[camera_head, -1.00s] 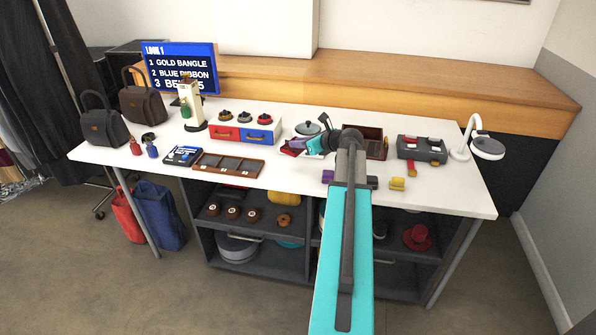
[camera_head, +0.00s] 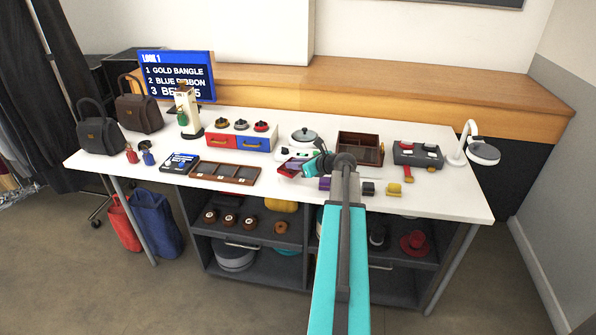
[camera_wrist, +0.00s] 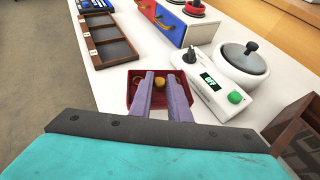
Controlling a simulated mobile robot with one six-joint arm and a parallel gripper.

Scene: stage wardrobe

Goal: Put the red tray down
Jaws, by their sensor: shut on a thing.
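The red tray (camera_wrist: 131,92) is a small, shallow, square tray in the wrist view, with a small yellow piece (camera_wrist: 160,84) showing inside between my fingers. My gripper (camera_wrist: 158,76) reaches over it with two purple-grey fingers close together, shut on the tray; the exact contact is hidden. In the head view the tray (camera_head: 286,172) shows partly behind my gripper (camera_head: 308,166), over the white table left of my arm. I cannot tell whether its underside touches the tabletop.
A brown compartment tray (camera_head: 226,173) lies to the left, a red and blue drawer box (camera_head: 238,141) behind. Bare white tabletop (camera_wrist: 112,80) lies left of the tray.

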